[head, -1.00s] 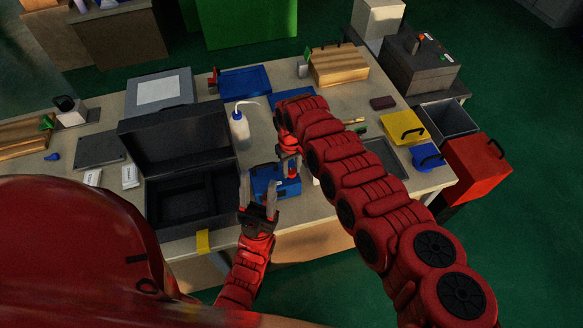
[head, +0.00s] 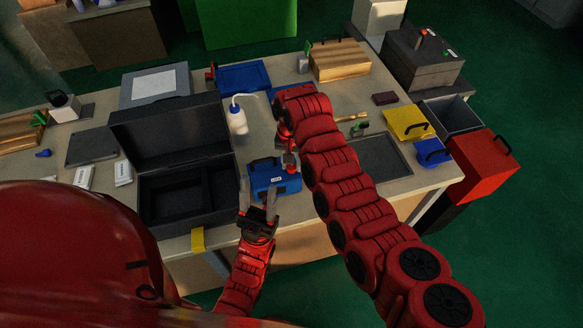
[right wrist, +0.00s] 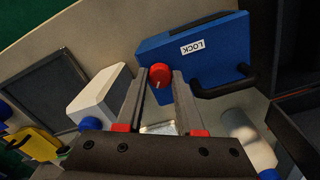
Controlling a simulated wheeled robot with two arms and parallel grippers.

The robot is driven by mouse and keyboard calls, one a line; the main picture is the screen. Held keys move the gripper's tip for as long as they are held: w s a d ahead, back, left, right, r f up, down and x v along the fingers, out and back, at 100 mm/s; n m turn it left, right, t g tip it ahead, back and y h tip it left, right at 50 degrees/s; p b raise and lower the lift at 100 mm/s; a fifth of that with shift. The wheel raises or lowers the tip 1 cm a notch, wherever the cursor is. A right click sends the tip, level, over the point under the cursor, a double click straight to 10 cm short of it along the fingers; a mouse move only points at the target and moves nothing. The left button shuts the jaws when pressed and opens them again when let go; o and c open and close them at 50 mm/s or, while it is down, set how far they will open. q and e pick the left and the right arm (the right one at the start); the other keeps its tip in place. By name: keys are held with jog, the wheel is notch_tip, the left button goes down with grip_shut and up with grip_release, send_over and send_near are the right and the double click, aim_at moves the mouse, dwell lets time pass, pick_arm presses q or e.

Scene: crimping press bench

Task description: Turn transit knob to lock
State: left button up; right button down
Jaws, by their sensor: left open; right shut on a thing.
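The blue transit unit (head: 275,182) stands on the bench in front of my base, right of the black case. In the right wrist view the blue unit (right wrist: 190,60) has a white LOCK label (right wrist: 193,47) and a black handle (right wrist: 225,82). Its round red knob (right wrist: 160,76) has a pale pointer mark. My right gripper (right wrist: 160,82) is shut on this knob, a finger on each side. In the head view the right arm partly hides that grip. My left gripper (head: 257,190) is open and empty, just left of the unit's front.
The open black case (head: 180,190) stands left of the unit. A white squeeze bottle (head: 238,121) stands behind it. Blue trays (head: 243,77) lie farther back.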

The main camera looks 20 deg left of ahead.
jog(key=m+b, duration=0.3)
jog(key=m, duration=0.1)
jog(key=shift+a+f+m+b, duration=0.1)
jog(key=shift+f+m+b, duration=0.1)
jog(key=shift+m+b, duration=0.15)
jog(key=shift+r+m+b, duration=0.2)
jog(key=shift+m+b, duration=0.25)
jog(key=shift+m, duration=2.4)
jog(key=c, duration=0.5)
grip_release()
jog(key=shift+r, duration=0.1)
